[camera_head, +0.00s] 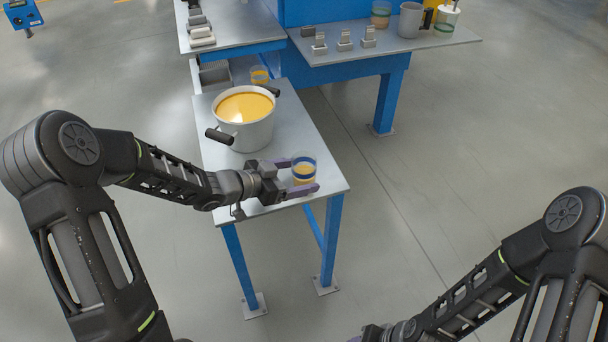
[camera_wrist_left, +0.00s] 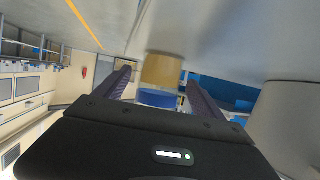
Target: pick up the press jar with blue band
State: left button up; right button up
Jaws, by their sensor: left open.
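The press jar with blue band (camera_head: 303,168) is a small clear jar with orange-tan contents. It stands near the front right corner of the small grey table (camera_head: 225,168). My left gripper (camera_head: 305,176) is open, with its purple fingers on either side of the jar. In the left wrist view the jar (camera_wrist_left: 162,72) sits between the two fingers (camera_wrist_left: 160,88), its blue band nearest the palm. I cannot tell whether the fingers touch it.
A large pot (camera_head: 245,118) of orange liquid with black handles stands just behind the left gripper. Another jar (camera_head: 260,75) stands behind the pot. A higher bench (camera_head: 420,45) holds a grey mug (camera_head: 411,20), more jars and small blocks. Floor to the right is clear.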

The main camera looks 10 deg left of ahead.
pick_arm(q)
jog(key=shift+x, duration=1.1)
jog(key=shift+c, duration=0.5)
jog(key=c, duration=1.5)
